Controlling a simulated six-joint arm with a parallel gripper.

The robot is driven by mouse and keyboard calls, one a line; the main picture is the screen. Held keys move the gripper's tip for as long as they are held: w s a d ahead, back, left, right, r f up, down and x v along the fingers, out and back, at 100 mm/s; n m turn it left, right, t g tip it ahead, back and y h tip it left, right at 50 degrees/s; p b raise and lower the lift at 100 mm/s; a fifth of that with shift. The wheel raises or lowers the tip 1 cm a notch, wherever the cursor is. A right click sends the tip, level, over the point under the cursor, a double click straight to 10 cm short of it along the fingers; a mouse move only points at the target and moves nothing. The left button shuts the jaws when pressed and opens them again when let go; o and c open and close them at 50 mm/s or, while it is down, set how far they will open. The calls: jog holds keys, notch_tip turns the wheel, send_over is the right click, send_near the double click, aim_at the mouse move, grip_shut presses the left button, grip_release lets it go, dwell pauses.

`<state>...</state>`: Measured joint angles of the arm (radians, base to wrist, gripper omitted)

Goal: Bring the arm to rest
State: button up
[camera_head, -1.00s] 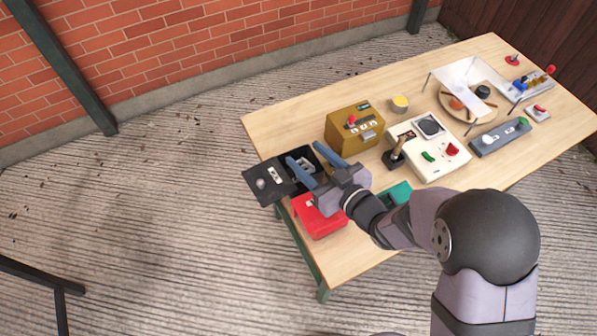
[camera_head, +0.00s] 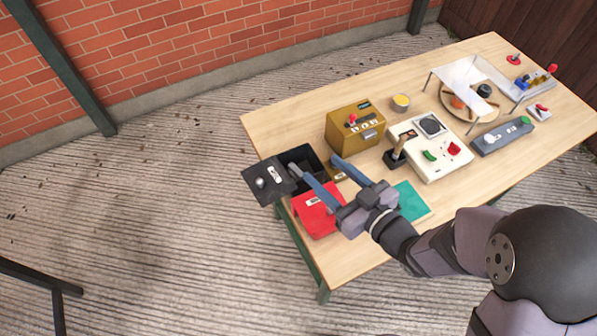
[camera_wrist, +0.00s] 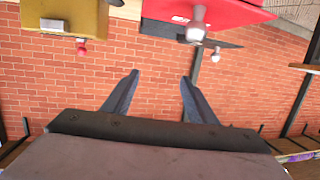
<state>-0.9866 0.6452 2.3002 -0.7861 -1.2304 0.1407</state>
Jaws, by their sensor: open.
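My gripper (camera_head: 314,167) is open, with its two blue fingers apart and nothing seen between them. In the head view it hangs over the left end of the wooden table (camera_head: 290,117), above the red box (camera_head: 318,213) and just in front of the open black box (camera_head: 303,160). In the wrist view the fingers (camera_wrist: 160,82) show against the brick wall, with empty space between them. My arm reaches in from the lower right.
A gold box (camera_head: 354,127), a yellow cup (camera_head: 401,103), a white panel (camera_head: 440,155) with a joystick (camera_head: 396,154), and a grey bar (camera_head: 502,137) stand on the table. A teal pad (camera_head: 412,201) lies beside my wrist. A clear cover (camera_head: 467,76) stands at the back right.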

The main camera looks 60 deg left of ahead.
jog(key=shift+d, duration=0.2)
jog(key=shift+w, duration=0.1)
jog(key=w+d+m+t+h+p, duration=0.2)
jog(key=w+d+m+t+h, duration=0.15)
jog(key=w+d, duration=0.6)
jog(key=w+d+m+t+h+p, duration=0.1)
jog(key=w+d+m+t+h, duration=0.35)
jog(key=w, duration=0.75)
jog(key=w+d+m+t+h+p, duration=0.1)
jog(key=w+d+m+h+p, duration=0.15)
jog(key=d, duration=1.05)
jog(key=s+d+r+m+g+h+p, duration=0.1)
jog(key=s+d+m+h, duration=0.1)
jog(key=d, duration=0.6)
jog(key=s+d+r+m+g+h, duration=0.1)
jog(key=s+d+m+h, duration=0.15)
jog(key=d, duration=0.45)
jog(key=s+d+r+m+g+p, duration=0.1)
jog(key=s+d+r+m+g, duration=0.1)
jog(key=s+d+m+g, duration=0.2)
jog(key=s+d, duration=0.3)
jog(key=s, duration=0.3)
jog(key=shift+s+r+m+g+h+p, duration=0.15)
jog(key=shift+r+m+g+h+p, duration=0.15)
jog(key=shift+r+m, duration=0.1)
